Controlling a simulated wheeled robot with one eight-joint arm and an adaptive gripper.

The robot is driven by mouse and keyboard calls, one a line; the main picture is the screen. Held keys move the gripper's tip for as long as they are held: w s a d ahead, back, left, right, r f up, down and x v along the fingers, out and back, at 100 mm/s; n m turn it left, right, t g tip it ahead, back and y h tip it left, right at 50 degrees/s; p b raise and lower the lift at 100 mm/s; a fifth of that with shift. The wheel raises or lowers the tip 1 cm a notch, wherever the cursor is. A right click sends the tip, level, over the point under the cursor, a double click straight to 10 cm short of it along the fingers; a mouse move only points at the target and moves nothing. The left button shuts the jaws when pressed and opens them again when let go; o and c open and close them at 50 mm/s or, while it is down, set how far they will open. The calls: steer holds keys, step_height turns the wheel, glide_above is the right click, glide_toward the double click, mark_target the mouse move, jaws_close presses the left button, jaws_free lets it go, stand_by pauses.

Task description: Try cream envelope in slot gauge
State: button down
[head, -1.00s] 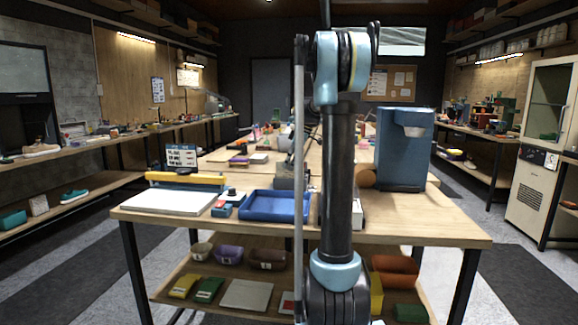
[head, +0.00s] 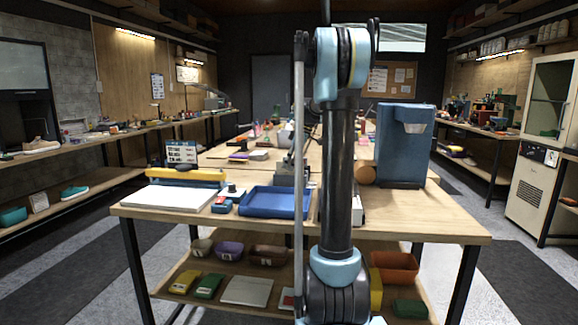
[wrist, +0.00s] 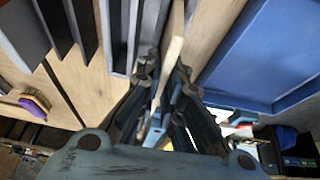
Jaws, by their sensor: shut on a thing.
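In the wrist view, my gripper (wrist: 166,72) is shut on a thin cream envelope (wrist: 172,58), seen almost edge-on between the fingers. The grey slot gauge (wrist: 119,32), with upright parallel walls and dark gaps, is at the top left of the wrist view, close beside the fingers. The envelope appears just right of the gauge's nearest wall; I cannot tell whether they touch. In the head view, a grey block that looks like the gauge (head: 287,180) stands behind the blue tray, partly hidden by my arm. My gripper is hidden there.
The blue tray (head: 270,203) lies at the bench front; its wall also shows in the wrist view (wrist: 235,50). A white board with a yellow-blue bar (head: 168,197) is at left. A tall blue machine (head: 402,150) stands right of my arm. Bare wood is at front right.

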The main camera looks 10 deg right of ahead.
steer(key=shift+f, duration=0.75)
steer(key=c, duration=1.7)
jaws_free()
